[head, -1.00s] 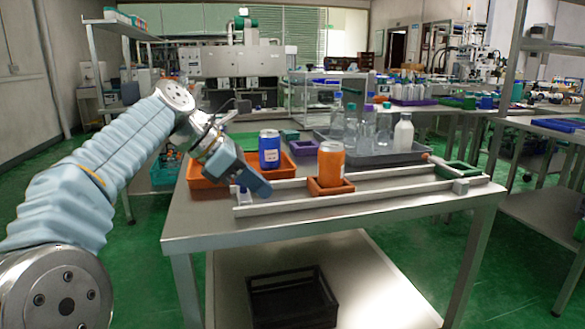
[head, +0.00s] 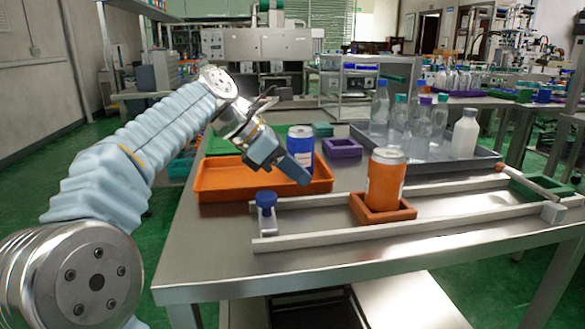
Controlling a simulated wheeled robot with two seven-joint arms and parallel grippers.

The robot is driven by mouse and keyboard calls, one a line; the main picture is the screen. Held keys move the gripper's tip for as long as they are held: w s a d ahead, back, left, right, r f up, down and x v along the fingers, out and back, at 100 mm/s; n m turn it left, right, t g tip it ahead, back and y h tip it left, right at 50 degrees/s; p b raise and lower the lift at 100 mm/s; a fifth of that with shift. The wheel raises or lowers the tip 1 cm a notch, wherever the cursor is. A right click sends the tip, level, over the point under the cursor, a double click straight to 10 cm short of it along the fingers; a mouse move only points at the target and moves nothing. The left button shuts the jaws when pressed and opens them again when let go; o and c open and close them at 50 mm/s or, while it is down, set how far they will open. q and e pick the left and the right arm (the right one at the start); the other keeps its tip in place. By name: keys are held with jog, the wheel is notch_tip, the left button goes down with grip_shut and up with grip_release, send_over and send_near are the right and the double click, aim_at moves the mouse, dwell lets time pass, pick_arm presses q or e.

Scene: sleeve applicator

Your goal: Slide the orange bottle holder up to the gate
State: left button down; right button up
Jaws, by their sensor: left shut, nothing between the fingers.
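The orange bottle holder (head: 383,209) is a small square tray between two pale rails, near the middle of their length. An orange can (head: 386,172) with a silver top stands upright in it. At the right end of the rails is a green frame (head: 541,188) with a pale block (head: 553,213) in front; I cannot tell for sure which part is the gate. My left gripper (head: 297,172) is shut and empty, above the table to the left of the holder and apart from it. It overlaps the lower part of a blue can in the view. My right gripper is out of view.
A blue-knobbed post (head: 266,205) stands at the rails' left end. Behind are an orange tray (head: 220,180), the blue can (head: 301,143), a purple box (head: 342,147) and a grey tray (head: 480,163) with several bottles. The table's front strip is clear.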

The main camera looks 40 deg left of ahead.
aim_at(350, 199)
pick_arm(q)
jog(key=b+x, duration=0.1)
jog(key=x, duration=0.5)
jog(key=shift+f, duration=0.1)
jog(key=shift+w+d+r, duration=0.2)
jog(key=shift+w+d, duration=0.55)
jog(key=shift+w, duration=0.15)
jog(key=shift+w+d, duration=0.45)
jog(key=shift+w, duration=0.1)
